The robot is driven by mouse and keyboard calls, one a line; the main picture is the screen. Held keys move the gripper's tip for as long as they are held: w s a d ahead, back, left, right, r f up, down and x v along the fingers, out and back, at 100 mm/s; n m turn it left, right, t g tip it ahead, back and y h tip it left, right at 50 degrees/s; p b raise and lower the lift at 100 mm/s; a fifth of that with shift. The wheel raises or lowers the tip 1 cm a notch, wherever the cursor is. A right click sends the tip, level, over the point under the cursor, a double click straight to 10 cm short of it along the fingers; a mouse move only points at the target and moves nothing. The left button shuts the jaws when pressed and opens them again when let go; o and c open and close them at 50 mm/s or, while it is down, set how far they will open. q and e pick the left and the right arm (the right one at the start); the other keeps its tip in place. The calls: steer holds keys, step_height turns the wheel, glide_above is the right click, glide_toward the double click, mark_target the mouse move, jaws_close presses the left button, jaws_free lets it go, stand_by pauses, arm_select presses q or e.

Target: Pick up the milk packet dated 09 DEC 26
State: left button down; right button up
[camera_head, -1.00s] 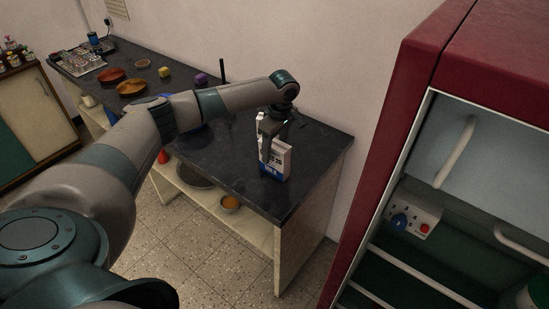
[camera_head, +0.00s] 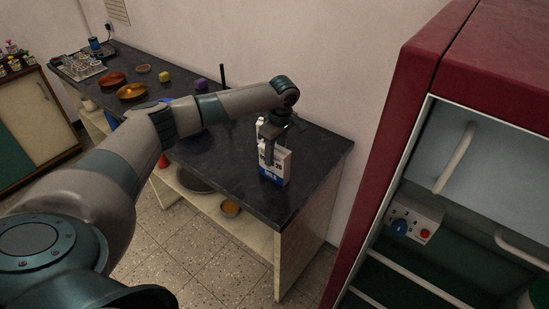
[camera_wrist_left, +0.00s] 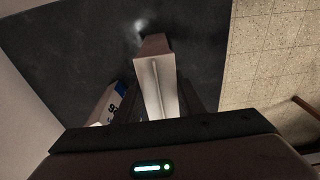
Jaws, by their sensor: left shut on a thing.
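A white and blue milk packet (camera_head: 282,168) stands upright near the right end of the dark counter. My left gripper (camera_head: 269,158) comes down on it from above and is shut on it; a finger covers part of its printed face. I cannot read its full date. In the left wrist view its pale top (camera_wrist_left: 160,82) shows between the fingers. A second white and blue packet (camera_wrist_left: 108,106) shows beside it at the left there. I cannot tell whether the held packet touches the counter. My right gripper is not in view.
A red fridge (camera_head: 395,125) stands open at the right. A wall runs close behind the counter.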

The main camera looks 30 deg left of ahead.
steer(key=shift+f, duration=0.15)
